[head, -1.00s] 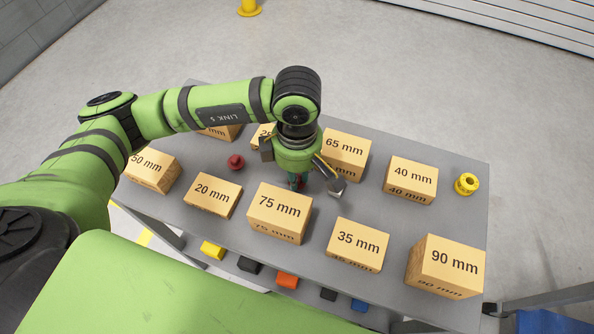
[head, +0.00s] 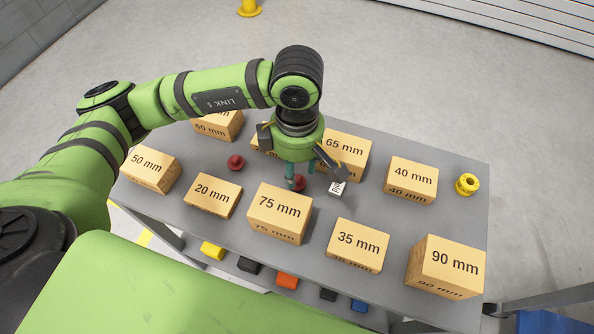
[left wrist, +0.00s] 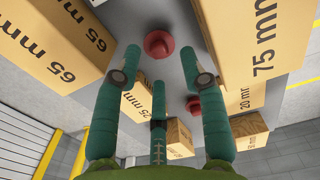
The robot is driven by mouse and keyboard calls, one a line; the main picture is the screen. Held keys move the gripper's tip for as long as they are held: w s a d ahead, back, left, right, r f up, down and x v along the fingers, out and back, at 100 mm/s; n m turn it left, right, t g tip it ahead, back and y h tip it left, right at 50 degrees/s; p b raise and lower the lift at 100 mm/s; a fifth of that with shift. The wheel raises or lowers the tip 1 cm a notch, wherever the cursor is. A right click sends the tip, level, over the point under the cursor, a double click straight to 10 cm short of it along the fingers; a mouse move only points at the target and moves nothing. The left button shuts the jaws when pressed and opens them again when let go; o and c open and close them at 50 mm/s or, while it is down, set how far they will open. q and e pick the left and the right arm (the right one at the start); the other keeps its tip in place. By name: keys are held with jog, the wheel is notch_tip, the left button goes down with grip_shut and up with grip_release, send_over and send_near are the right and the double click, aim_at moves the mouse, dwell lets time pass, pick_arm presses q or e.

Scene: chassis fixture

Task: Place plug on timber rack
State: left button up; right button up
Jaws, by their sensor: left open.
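A red plug-like piece (head: 299,183) lies on the grey table, partly hidden by my left gripper (head: 301,174). In the left wrist view the red piece (left wrist: 158,45) sits ahead of the spread teal fingers, apart from them. My left gripper is open and empty, just above it. A second similar red piece (head: 236,162) stands further left, and it also shows in the left wrist view (left wrist: 193,105). Which of them is the plug I cannot tell. No separate timber rack is plain; several wooden blocks marked in mm stand on the table, such as the 75 mm block (head: 280,213).
A yellow ring-shaped piece (head: 467,184) is at the far right. Coloured pieces, including an orange one (head: 286,281), lie on a lower shelf.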

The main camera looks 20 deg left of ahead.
aim_at(297, 179)
pick_arm(q)
notch_tip(297, 179, up, 9)
dwell(0.4)
